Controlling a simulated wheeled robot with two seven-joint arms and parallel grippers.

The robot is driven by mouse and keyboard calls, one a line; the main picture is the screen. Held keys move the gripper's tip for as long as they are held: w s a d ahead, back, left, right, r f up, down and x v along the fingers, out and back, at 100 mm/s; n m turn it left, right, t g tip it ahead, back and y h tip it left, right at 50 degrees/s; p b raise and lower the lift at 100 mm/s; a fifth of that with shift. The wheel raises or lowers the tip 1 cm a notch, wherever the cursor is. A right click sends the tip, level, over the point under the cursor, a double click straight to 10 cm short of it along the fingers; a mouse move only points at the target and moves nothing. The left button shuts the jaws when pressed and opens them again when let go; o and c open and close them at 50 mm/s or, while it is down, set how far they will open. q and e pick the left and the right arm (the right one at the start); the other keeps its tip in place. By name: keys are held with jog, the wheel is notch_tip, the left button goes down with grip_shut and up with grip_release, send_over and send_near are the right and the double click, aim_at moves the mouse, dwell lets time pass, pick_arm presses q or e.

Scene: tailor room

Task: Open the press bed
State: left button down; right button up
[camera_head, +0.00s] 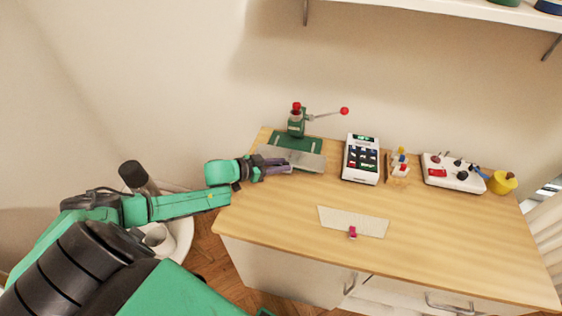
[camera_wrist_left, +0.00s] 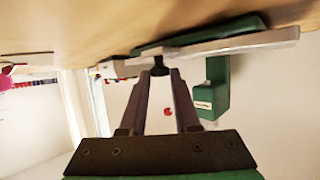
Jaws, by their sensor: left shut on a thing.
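The green press (camera_head: 297,127) stands at the far left of the table, with a red ball on top and a red-knobbed lever pointing right. Its pale grey press bed (camera_head: 310,161) lies flat in front of the green base. In the left wrist view the picture is turned over, and the bed (camera_wrist_left: 235,43) shows as a pale slab beside the green press body (camera_wrist_left: 212,95). My left gripper (camera_head: 285,167) is at the bed's front edge. Its fingertips (camera_wrist_left: 160,75) close around a small dark knob (camera_wrist_left: 160,69) at that edge. My right gripper is not in view.
To the right on the wooden table (camera_head: 440,235) are a white keypad device (camera_head: 361,159), small coloured items (camera_head: 400,168), a white control box (camera_head: 452,174) and a yellow cup (camera_head: 502,183). A pale strip (camera_head: 340,220) with a pink piece (camera_head: 352,232) lies in front. The table's front right is clear.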

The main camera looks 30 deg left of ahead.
pick_arm(q)
jog(key=shift+w+r, duration=0.1)
jog(key=shift+w, duration=0.2)
jog(key=c, duration=0.7)
grip_release()
jog(key=shift+w+a+f, duration=0.15)
jog(key=shift+w+f, duration=0.15)
jog(key=shift+w, duration=0.15)
jog(key=shift+o, duration=0.4)
jog(key=shift+s+r, duration=0.2)
jog(key=shift+s, duration=0.1)
jog(key=shift+s+a+r, duration=0.1)
jog(key=shift+s+a, duration=0.2)
jog(key=p+v, duration=0.5)
jog(key=v, duration=0.8)
jog(key=shift+s, duration=0.2)
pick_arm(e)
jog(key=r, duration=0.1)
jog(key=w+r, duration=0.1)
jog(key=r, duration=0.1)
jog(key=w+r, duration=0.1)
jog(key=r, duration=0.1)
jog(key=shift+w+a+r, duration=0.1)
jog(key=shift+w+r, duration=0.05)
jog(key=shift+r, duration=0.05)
